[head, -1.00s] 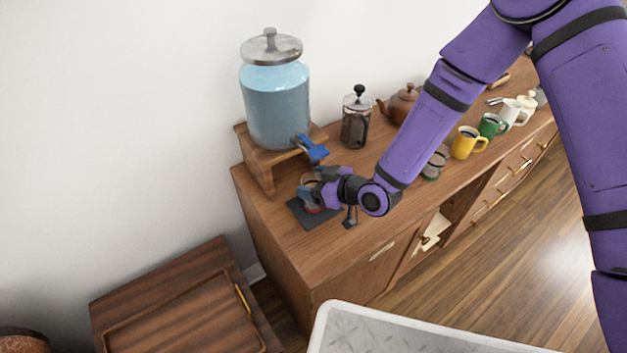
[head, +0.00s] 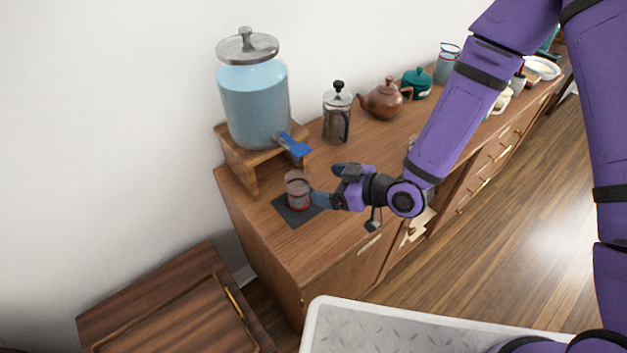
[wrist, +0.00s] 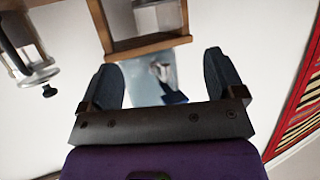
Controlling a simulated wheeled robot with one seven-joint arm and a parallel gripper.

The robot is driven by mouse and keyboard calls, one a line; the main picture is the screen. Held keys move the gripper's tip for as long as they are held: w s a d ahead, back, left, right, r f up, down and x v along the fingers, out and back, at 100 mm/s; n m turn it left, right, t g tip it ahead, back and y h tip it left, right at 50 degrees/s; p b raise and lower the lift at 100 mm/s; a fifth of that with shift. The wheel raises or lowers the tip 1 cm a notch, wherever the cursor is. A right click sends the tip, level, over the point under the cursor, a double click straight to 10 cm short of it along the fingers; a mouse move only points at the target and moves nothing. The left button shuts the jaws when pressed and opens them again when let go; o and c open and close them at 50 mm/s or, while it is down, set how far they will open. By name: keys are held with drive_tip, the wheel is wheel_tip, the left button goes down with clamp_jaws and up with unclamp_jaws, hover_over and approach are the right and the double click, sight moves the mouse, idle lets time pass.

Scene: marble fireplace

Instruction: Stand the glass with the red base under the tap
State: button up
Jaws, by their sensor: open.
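The glass with the red base (head: 297,190) stands upright on a dark square mat (head: 283,212) on the sideboard. It is in front of the wooden stand and below the blue tap (head: 297,146) in the head view. The tap belongs to a lidded jar of blue water (head: 255,105). My gripper (head: 328,184) is open and empty, just right of the glass. A small gap appears to part them, though a fingertip is close to the glass's side. In the wrist view my two fingers (wrist: 162,72) are spread; I cannot make out the glass there.
A French press (head: 337,115), a brown teapot (head: 384,100) and a teal pot (head: 416,83) stand along the back of the sideboard (head: 300,250). The wooden stand (head: 240,165) is close behind the mat. Sideboard top is bare between mat and French press.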

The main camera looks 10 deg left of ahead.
drive_tip(key=shift+v, duration=1.15)
drive_tip(key=w+d+r+m+t+h, duration=0.25)
drive_tip(key=d+r+h, duration=0.25)
drive_tip(key=d+r, duration=0.55)
drive_tip(key=w+d+r+m+t+h, duration=0.1)
drive_tip(key=w+d+r+m+h, duration=0.3)
drive_tip(key=d+r, duration=0.6)
drive_tip(key=s+d+r+m+h, duration=0.4)
drive_tip(key=s+d+r, duration=0.3)
drive_tip(key=d+r, duration=0.2)
drive_tip(key=s+d+r+m+g, duration=0.1)
drive_tip(key=s+d+r+m, duration=0.1)
drive_tip(key=s, duration=0.5)
drive_tip(key=s+d+r+m+g, duration=0.1)
drive_tip(key=s+d+r+m, duration=0.1)
drive_tip(key=s, duration=0.5)
drive_tip(key=shift+s+d+r, duration=0.3)
drive_tip(key=shift+s+r, duration=0.05)
drive_tip(key=shift+r, duration=0.45)
